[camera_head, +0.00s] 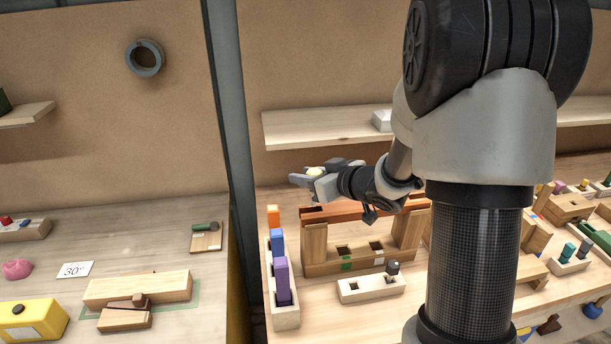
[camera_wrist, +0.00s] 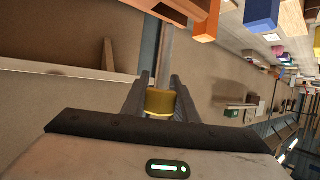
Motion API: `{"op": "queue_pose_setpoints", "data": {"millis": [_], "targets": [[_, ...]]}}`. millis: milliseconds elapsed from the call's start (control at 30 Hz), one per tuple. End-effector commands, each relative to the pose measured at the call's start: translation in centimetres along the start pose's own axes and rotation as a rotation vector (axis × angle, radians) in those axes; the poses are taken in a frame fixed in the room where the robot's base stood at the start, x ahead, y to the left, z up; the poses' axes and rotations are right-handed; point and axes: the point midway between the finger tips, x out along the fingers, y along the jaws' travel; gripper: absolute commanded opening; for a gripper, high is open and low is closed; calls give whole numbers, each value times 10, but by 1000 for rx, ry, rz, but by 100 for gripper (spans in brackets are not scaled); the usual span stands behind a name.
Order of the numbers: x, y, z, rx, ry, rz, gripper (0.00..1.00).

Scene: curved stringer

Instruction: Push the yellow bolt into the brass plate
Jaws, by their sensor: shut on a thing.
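My gripper (camera_head: 303,174) is raised above the workbench, pointing left in the head view. It is shut on the yellow bolt (camera_head: 314,171), of which only a small part shows there. In the wrist view the yellow bolt (camera_wrist: 160,103) is a short, rounded yellow piece held between the two dark fingers of my gripper (camera_wrist: 159,80). Its lower end is hidden by the gripper body. I cannot make out a brass plate in either view.
Below stands a wooden frame (camera_head: 313,245) with an orange-brown top bar. A pale rack (camera_head: 288,317) with orange, blue and purple blocks is at its left. A small block with holes (camera_head: 356,291) lies in front. A shelf (camera_head: 320,128) is on the wall behind.

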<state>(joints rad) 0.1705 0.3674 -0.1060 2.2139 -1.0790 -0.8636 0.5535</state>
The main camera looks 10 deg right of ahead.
Motion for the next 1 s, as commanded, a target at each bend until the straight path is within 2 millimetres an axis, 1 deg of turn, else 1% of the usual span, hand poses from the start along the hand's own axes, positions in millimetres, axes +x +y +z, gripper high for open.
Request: {"op": "queue_pose_setpoints", "data": {"millis": [567, 1000], "targets": [[0, 0, 0, 0, 1, 0, 0], [4, 0, 9, 0, 1, 0, 0]]}}
